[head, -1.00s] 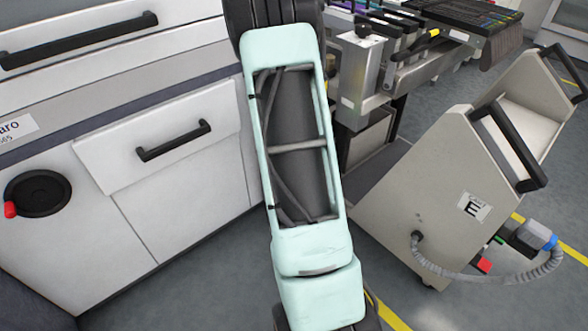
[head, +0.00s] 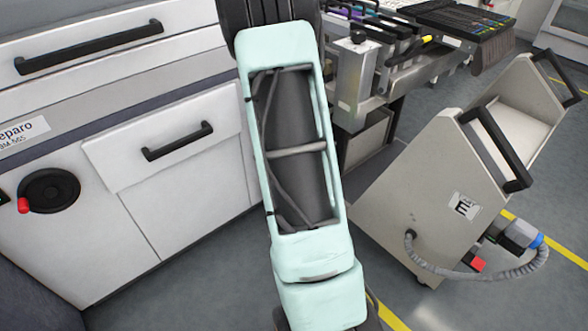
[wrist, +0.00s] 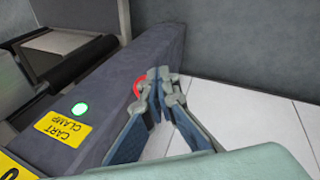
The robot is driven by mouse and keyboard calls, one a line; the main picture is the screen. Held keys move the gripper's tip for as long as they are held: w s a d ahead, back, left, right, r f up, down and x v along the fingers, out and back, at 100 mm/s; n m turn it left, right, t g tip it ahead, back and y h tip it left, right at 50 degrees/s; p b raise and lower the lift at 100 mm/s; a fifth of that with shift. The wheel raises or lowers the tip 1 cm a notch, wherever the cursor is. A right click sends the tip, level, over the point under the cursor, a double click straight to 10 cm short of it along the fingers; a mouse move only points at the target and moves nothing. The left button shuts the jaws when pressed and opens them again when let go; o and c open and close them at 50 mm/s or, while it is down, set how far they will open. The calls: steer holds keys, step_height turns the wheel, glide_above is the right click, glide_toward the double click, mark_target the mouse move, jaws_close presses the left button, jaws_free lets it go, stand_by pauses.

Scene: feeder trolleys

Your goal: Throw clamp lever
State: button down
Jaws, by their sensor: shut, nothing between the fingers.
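In the wrist view, my gripper (wrist: 160,74) is shut, with its fingertips together and nothing visible between them. A curved red part (wrist: 139,88), likely the clamp lever, shows just left of the fingertips. The left finger partly hides it, and I cannot tell whether they touch. It is at the edge of a dark grey panel (wrist: 112,105). A yellow CART CLAMP label (wrist: 63,129) and a lit green light (wrist: 79,109) are on that panel. The head view shows my pale green arm, but my gripper and the red part are out of sight there.
A white machine (head: 170,205) with black handles and a black wheel with a red knob (head: 48,190) stands left. A feeder trolley (head: 435,165) with a hose stands right. A feeder bank (head: 400,75) is behind my arm.

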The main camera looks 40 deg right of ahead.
steer(key=s+a+r, duration=0.1)
steer(key=s+a, duration=0.1)
steer(key=s, duration=0.6)
steer(key=shift+a+r+p, duration=0.2)
steer(key=shift+r+p, duration=0.1)
steer(key=shift+p, duration=0.05)
